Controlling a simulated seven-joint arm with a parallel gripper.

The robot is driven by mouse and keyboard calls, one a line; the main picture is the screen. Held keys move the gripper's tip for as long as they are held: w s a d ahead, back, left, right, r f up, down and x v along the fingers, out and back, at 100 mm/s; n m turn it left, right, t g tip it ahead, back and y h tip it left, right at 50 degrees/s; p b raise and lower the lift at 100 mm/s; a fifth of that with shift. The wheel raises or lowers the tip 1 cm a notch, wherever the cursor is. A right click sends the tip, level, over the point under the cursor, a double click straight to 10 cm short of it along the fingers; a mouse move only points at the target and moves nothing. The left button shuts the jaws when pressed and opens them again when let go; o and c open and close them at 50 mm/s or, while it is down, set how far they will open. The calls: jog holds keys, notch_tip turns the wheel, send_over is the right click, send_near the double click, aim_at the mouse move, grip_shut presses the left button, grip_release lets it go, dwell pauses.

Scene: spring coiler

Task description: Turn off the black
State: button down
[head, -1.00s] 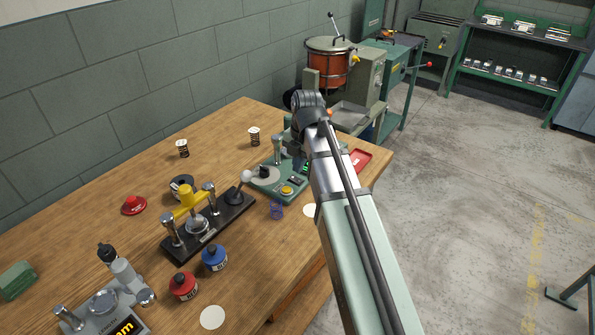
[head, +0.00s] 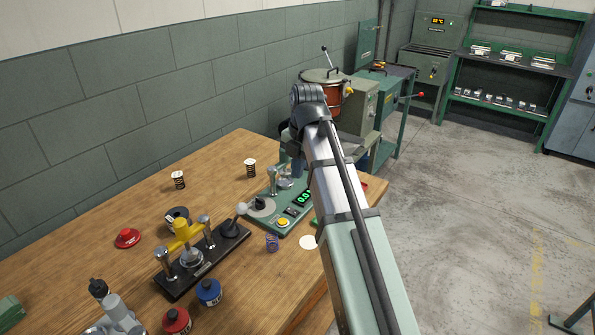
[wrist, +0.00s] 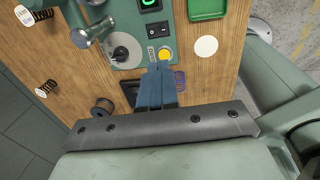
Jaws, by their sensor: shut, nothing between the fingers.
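A green coiler machine (head: 270,217) stands on the wooden table. It has a lit green display (head: 304,197), a black rocker switch (head: 291,211), a yellow button (head: 283,222) and a black knob on a grey dial (head: 261,205). In the wrist view, the black switch (wrist: 159,30) lies just beyond the yellow button (wrist: 166,53). My gripper (wrist: 160,66) is shut and empty, with its blue fingertips pointing toward the button and switch. I cannot tell whether it touches the panel. In the head view, my arm partly hides the machine's right side.
A black-based press with a yellow handle (head: 183,232) stands left of the machine. A purple spring (head: 272,242) and a white disc (head: 309,242) lie near the machine. A green tray (wrist: 207,9) is beside the switch.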

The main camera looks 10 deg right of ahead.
jog(key=shift+w+a, duration=0.3)
jog(key=shift+w, duration=0.45)
send_near(290, 209)
jog(key=f, duration=0.4)
jog(key=w+f, duration=0.1)
jog(key=f, duration=0.1)
jog(key=shift+a+f, duration=0.35)
jog(key=shift+a, duration=0.05)
jog(key=shift+f, duration=0.2)
dwell(0.4)
jog(key=shift+s, duration=0.1)
